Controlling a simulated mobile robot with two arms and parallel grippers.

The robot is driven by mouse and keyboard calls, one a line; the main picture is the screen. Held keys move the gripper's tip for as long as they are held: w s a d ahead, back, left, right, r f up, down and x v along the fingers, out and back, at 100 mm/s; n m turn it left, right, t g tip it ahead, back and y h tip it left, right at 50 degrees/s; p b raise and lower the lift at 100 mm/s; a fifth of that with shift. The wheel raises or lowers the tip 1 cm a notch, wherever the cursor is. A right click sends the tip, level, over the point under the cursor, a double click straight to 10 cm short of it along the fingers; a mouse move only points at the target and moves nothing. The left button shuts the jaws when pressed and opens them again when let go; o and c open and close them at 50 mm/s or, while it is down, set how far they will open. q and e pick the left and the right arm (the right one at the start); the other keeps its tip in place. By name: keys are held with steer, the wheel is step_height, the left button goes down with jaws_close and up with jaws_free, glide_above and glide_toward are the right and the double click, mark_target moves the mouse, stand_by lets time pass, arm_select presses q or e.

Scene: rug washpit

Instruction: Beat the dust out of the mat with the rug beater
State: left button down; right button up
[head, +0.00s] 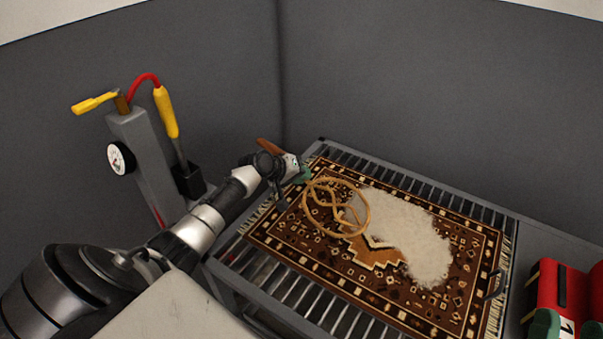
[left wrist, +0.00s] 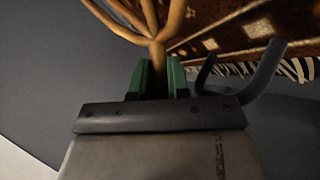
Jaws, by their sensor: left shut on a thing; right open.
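The rug beater's looped cane head (head: 309,205) is over the mat's left part in the head view. I cannot tell whether it touches the mat. My left gripper (head: 303,174) is shut on its handle, and the green fingers (left wrist: 160,78) hold the cane shaft (left wrist: 157,54) in the left wrist view. The brown patterned mat (head: 290,240) lies flat on a slatted rack. A large pale dust patch (head: 420,240) covers its middle and right. The beater hides part of the mat and the dust edge. I cannot make out my right gripper.
The metal rack (head: 341,318) has bare slats around the mat. A grey post with a gauge (head: 121,158) and a yellow-handled lance (head: 166,112) stands left of it. Red and green objects (head: 558,290) sit at the right edge. Grey walls close off the back.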

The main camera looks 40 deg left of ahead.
arm_select(q)
steer(key=shift+f, duration=0.15)
steer(key=shift+r+p, duration=0.3)
steer(key=shift+p, duration=0.05)
steer(key=shift+r+p, duration=0.85)
steer(key=shift+p, duration=0.05)
steer(key=shift+r+p, duration=0.85)
arm_select(e)
step_height(320, 180, down, 11)
steer(key=d+g+h, duration=0.2)
steer(key=g+h, duration=0.1)
steer(key=g, duration=0.6)
steer(key=shift+s+g, duration=0.3)
steer(key=shift+g, duration=0.1)
arm_select(q)
steer(key=shift+d, duration=0.1)
arm_select(e)
steer(key=shift+d, duration=0.1)
